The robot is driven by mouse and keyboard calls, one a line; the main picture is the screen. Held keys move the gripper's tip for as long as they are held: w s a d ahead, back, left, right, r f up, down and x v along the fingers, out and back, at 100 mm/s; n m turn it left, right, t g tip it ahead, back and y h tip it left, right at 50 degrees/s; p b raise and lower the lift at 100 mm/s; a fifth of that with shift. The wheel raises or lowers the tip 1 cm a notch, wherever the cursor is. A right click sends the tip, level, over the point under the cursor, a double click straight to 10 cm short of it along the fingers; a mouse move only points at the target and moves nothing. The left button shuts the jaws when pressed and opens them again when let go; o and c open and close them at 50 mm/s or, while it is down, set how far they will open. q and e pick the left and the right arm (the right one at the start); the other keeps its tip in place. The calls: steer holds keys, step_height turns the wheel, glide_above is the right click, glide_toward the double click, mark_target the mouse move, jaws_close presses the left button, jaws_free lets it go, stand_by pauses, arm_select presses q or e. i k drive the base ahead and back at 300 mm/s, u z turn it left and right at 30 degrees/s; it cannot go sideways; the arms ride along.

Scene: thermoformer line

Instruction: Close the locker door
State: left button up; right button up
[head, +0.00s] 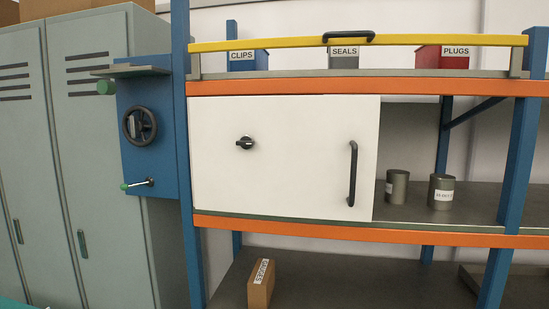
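Grey-green lockers stand at the left of the head view. The nearer locker door (95,150) has dark vent slots near its top and a small green handle (82,244) low on its left side. Another locker door (22,150), cut off by the left edge, has a similar handle (18,231). Both doors look about flush with the locker front; I see no clear gap. Neither of my grippers is in view.
A blue panel with a black handwheel (140,125) and a small lever (138,184) stands right of the lockers. A white panel (285,190) with a knob and black handle (352,174) covers part of the orange-edged shelf. Two cans (441,192) stand right of it.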

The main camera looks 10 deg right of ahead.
mark_target(311, 157)
steer(key=z, duration=0.55)
steer(key=k, duration=1.3)
steer(key=u, duration=0.05)
steer(key=i, duration=0.5)
steer(key=u, duration=0.8)
steer(key=i, duration=1.05)
steer(key=z, duration=0.45)
